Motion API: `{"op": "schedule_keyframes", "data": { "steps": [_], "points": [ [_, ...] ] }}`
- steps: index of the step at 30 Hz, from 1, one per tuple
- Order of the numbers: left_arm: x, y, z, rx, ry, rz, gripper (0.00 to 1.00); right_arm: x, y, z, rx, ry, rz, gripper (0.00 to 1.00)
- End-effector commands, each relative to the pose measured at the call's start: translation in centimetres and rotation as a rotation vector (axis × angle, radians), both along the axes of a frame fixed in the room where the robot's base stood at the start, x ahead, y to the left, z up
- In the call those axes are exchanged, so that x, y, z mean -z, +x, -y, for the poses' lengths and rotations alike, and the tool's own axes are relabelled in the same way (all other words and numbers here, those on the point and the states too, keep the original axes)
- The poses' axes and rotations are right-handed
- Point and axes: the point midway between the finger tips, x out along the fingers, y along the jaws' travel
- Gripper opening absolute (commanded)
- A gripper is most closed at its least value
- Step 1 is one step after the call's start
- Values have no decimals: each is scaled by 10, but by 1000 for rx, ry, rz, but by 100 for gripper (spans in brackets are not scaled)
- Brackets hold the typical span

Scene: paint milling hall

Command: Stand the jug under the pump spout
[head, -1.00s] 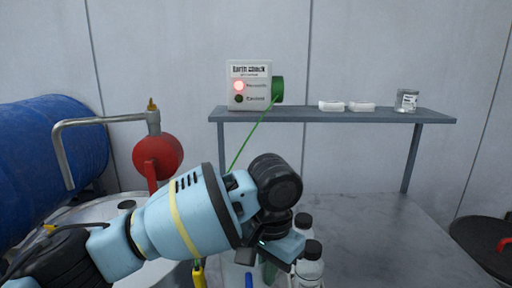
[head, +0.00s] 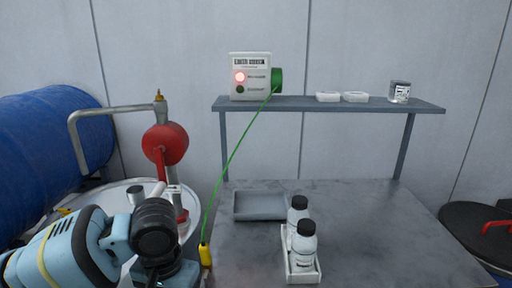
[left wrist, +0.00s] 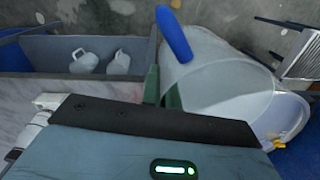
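The jug (left wrist: 225,90) is a pale grey, wide-mouthed vessel in the left wrist view, with a blue handle (left wrist: 174,34). My left gripper (left wrist: 163,86) has its green fingers close together at the jug's side and appears shut on it; the exact contact is hidden. In the head view this gripper (head: 165,272) is at the bottom left, low in front of the drum, and the jug is out of sight there. The pump (head: 165,144) has a red body, and its grey bent spout (head: 78,140) points down at the left. My right gripper is not in view.
The pump stands on a pale drum top (head: 105,197), beside a blue drum (head: 45,140). A green cable runs from a box (head: 250,75) on the shelf to a yellow clamp (head: 205,255). The bench (head: 380,225) holds a grey tray (head: 262,207) and two bottles (head: 303,240).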

Motion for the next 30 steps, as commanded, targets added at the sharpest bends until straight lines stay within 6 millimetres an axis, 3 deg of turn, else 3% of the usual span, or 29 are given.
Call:
{"op": "schedule_keyframes", "data": {
  "steps": [3, 9, 30],
  "points": [
    [5, -21, -28, -81, 7, 1, 0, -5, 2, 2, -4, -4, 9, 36],
    [11, -43, -51, -160, 17, -3, 0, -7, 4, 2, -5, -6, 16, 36],
    [12, -47, -55, -176, 19, -4, 0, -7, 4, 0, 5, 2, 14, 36]
  ]
}}
